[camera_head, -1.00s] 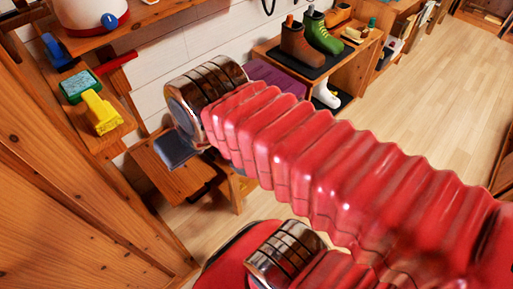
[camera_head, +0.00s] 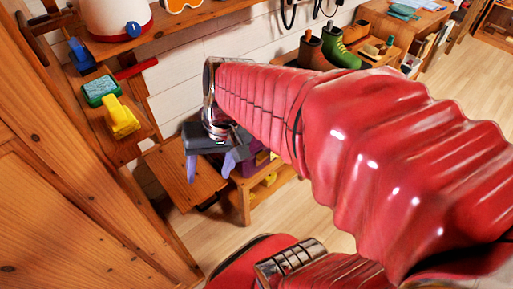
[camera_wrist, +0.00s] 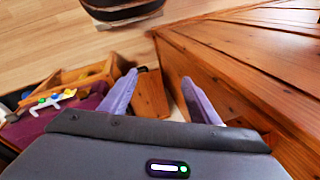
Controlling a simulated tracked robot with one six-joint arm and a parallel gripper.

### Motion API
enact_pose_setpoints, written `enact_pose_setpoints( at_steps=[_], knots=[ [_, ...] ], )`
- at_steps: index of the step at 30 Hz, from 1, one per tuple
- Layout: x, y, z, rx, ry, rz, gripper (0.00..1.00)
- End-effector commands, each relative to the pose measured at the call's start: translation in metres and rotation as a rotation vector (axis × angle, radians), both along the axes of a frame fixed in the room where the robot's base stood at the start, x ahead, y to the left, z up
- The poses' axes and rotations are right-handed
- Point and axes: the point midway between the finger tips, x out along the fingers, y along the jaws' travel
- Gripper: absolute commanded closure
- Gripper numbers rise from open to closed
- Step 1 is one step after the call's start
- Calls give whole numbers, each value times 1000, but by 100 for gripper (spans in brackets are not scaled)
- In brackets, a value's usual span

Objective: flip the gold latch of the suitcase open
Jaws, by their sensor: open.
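My gripper (camera_head: 209,176) hangs above a small wooden bench by the white wall. Its two lavender fingers are apart with nothing between them. In the wrist view my gripper (camera_wrist: 160,80) is also open, with wood and pale floor beyond the fingers. A purple object, perhaps the suitcase, shows at the left of the wrist view (camera_wrist: 38,128). In the head view it is mostly hidden behind my gripper and arm.
Wooden cabinet panels (camera_head: 70,215) close off the left. A shelf (camera_head: 165,32) and a narrower ledge with a yellow object (camera_head: 122,118) stand above the bench (camera_head: 183,178). Boots (camera_head: 340,50) stand at the back. Open floor (camera_head: 440,95) lies to the right.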

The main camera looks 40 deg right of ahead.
Motion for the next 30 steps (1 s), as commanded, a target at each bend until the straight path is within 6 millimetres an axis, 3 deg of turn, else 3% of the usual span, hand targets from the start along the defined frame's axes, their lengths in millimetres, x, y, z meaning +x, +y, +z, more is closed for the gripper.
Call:
enact_pose_setpoints(
  at_steps=[17,30],
  knots=[
    [32,-26,-62,431,273,-357,44],
    [61,-66,-107,797,374,-653,44]
  ],
)
